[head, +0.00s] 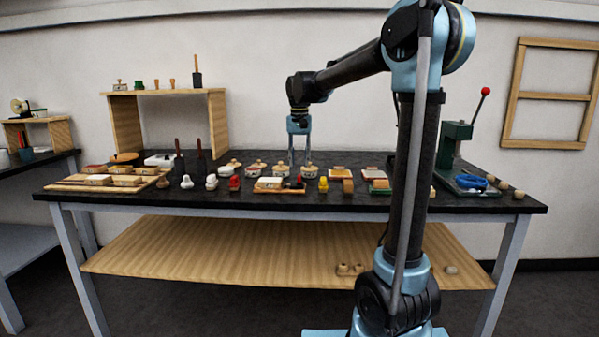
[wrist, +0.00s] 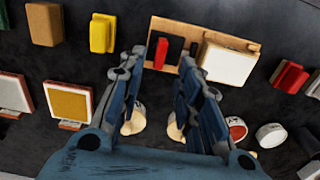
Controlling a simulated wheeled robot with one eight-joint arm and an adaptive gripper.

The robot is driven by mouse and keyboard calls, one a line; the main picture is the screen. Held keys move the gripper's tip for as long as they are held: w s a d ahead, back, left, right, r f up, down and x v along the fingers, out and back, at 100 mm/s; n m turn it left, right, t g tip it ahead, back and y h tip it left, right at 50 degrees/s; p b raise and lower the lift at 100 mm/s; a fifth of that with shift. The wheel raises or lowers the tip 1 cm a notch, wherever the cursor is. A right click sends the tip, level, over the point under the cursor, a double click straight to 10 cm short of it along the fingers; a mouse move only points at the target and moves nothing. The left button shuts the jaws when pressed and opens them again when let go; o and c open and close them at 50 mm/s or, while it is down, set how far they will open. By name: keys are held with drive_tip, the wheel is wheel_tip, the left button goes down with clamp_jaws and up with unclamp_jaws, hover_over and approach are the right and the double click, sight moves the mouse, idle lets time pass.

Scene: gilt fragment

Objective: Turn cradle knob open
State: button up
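My gripper (head: 299,156) points down over the middle of the dark workbench, above a row of small round lidded pots. In the wrist view its two blue fingers (wrist: 162,62) are apart, with nothing held between them. Cream round parts (wrist: 132,121) show below and between the fingers, partly hidden by them. A wooden tray (wrist: 171,24) lies just beyond the fingertips, carrying a red block (wrist: 160,53) and a white block (wrist: 228,62). I cannot tell for certain which piece is the cradle knob; no contact with any knob is visible.
A yellow block (head: 323,184) and a brown block (head: 347,186) stand right of the tray. Dark upright-handled tools (head: 179,158) stand to the left. A green press with a red-tipped lever (head: 453,145) stands at the right end. The space above the bench is mostly free.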

sight(300, 175)
wheel_tip(300, 175, up, 6)
idle(0.4)
drive_tip(key=s+d+f, duration=0.4)
drive_tip(key=s+d, duration=0.4)
drive_tip(key=d, duration=0.1)
drive_tip(key=s+d+f+t, duration=0.1)
drive_tip(key=s+d+f, duration=0.5)
drive_tip(key=s+f, duration=0.6)
drive_tip(key=s+d+f+t, duration=0.1)
drive_tip(key=s+d+f, duration=0.5)
drive_tip(key=s+f, duration=0.6)
drive_tip(key=shift+d+n, duration=0.25)
drive_tip(key=shift+n, duration=0.15)
drive_tip(key=shift+f, duration=0.1)
drive_tip(key=shift+w+f, duration=0.15)
drive_tip(key=shift+w, duration=0.2)
